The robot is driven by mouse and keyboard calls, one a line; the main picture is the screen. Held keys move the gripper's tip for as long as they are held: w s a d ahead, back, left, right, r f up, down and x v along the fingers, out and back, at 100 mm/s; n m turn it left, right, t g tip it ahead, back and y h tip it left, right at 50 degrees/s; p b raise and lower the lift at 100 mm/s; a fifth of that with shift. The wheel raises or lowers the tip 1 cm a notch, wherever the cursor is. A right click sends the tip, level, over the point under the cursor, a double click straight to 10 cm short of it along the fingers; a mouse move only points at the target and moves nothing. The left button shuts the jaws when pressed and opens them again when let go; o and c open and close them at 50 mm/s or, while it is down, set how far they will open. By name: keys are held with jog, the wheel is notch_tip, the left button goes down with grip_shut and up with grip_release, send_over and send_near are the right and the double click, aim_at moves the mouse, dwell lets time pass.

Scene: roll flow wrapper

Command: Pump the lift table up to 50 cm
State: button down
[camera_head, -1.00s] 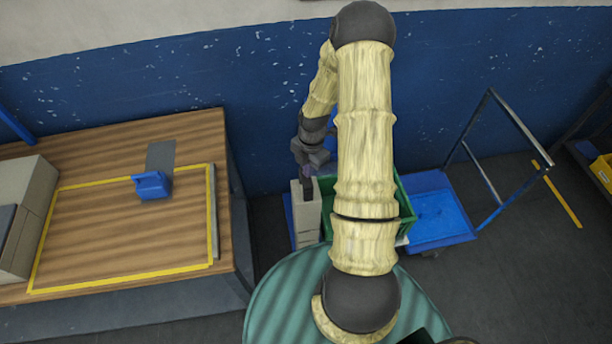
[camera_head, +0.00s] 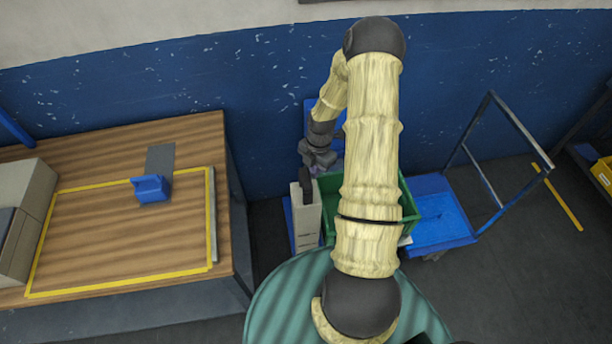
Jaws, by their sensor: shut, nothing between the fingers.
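The blue lift table (camera_head: 434,213) stands low on the floor right of centre, with a blue-grey push handle frame (camera_head: 520,130) at its right. A green crate (camera_head: 409,205) sits at its left part, partly hidden behind my arm. A pale grey box-like unit (camera_head: 306,219) stands left of the crate. My gripper (camera_head: 306,180) points down at the top of this unit, shut and empty. Its fingertips are small and dark here, and I cannot tell if they touch the unit. No pump pedal can be made out.
A wooden bench (camera_head: 130,210) with a yellow-outlined area fills the left. A blue holder (camera_head: 151,188) and grey boxes (camera_head: 22,215) stand on it. A blue wall (camera_head: 250,90) closes the back.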

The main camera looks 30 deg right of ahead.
notch_tip(320, 180, up, 17)
jog(key=d+b, duration=0.1)
jog(key=b, duration=0.3)
jog(key=shift+w+d+r, duration=0.15)
jog(key=shift+w+d, duration=0.15)
jog(key=shift+d, duration=0.05)
dwell(1.4)
jog(key=s+a+m+t+b, duration=0.1)
jog(key=s+a+m, duration=0.6)
jog(key=m, duration=0.4)
jog(key=s+a+m+t+h+b, duration=0.1)
jog(key=s+a+m+t+b, duration=0.1)
jog(key=s+a+m, duration=0.5)
jog(key=a+m, duration=0.3)
jog(key=shift+a+m, duration=0.25)
jog(key=shift+m, duration=0.15)
